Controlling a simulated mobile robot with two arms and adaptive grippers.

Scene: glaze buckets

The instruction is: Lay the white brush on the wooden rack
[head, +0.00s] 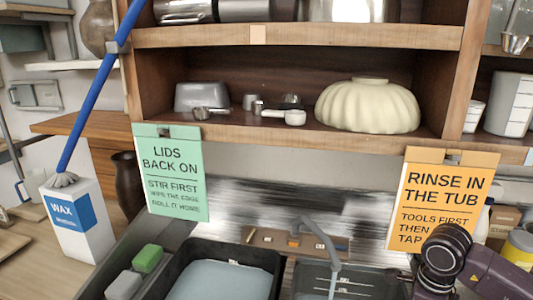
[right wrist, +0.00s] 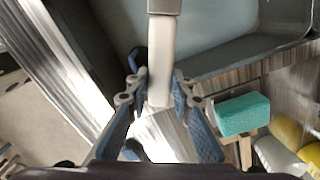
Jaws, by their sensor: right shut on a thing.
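In the right wrist view my right gripper (right wrist: 158,85) is shut on a white, stick-like thing, seemingly the white brush (right wrist: 160,65). Its pale handle runs up between the fingertips to a grey end at the top edge of the picture. No bristles can be made out. In the head view only part of my right arm shows at the lower right; the gripper and brush are out of that picture. A low wooden strip (head: 263,236) with small items on it, perhaps the wooden rack, lies behind the tubs. My left gripper is not in view.
A dark tub with pale blue-grey liquid (head: 228,280) stands at the front, beside a sink with a tap (head: 322,238). A green sponge (head: 147,258) and a grey block (head: 124,285) lie left. A teal sponge (right wrist: 243,114) shows in the wrist view. Shelves stand above.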

